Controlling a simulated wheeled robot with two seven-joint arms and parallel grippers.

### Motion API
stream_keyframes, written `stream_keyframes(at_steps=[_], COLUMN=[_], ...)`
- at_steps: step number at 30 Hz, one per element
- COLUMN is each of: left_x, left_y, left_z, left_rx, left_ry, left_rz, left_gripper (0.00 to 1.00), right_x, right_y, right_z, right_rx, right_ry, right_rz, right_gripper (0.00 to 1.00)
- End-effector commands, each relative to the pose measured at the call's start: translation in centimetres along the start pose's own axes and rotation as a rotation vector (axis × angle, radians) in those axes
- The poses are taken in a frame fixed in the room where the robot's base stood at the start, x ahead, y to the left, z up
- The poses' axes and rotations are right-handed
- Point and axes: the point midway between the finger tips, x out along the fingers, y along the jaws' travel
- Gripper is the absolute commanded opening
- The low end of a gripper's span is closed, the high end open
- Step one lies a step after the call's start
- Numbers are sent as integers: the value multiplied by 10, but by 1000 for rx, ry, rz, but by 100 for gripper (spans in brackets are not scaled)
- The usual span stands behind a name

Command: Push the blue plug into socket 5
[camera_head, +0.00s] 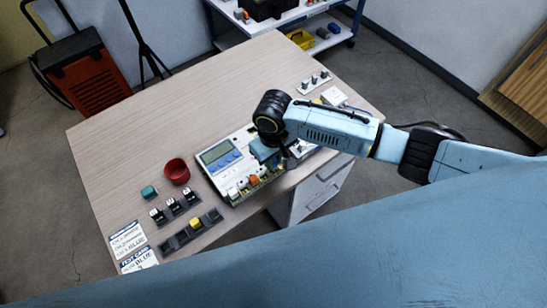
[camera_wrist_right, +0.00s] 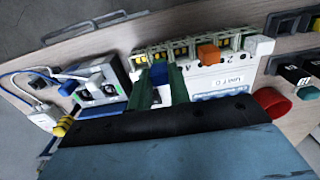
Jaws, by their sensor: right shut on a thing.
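A white test unit (camera_head: 219,183) with a screen lies on the table; its socket row shows along the top in the wrist view (camera_wrist_right: 208,82). An orange plug (camera_wrist_right: 208,54) sits in the row, with several yellow-marked sockets to its left. My right gripper (camera_head: 288,160) is over the unit's right end. In the wrist view its green fingers (camera_wrist_right: 160,88) are shut on the blue plug (camera_wrist_right: 159,74), which is at the row, in line with a yellow-marked socket left of the orange plug. I cannot tell how deep the plug is. My left gripper is not in view.
A red cup (camera_head: 176,171), a teal block (camera_head: 149,192) and dark holders (camera_head: 192,232) with a yellow block (camera_head: 196,224) are left of the unit. In the wrist view a grey box with cables (camera_wrist_right: 100,84) stands close left of the gripper. The table's far left is clear.

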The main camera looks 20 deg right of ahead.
Motion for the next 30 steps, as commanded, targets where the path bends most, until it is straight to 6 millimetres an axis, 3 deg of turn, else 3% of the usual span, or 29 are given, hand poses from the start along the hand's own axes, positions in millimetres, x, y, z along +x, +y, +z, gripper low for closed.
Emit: stream_keyframes(at_steps=[30], left_x=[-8], left_y=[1], left_z=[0], left_rx=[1], left_ry=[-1], left_rz=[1], left_gripper=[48], right_x=[3], right_y=[-1], right_z=[1], right_rx=[0], right_ry=[1], right_rz=[-1], right_gripper=[0])
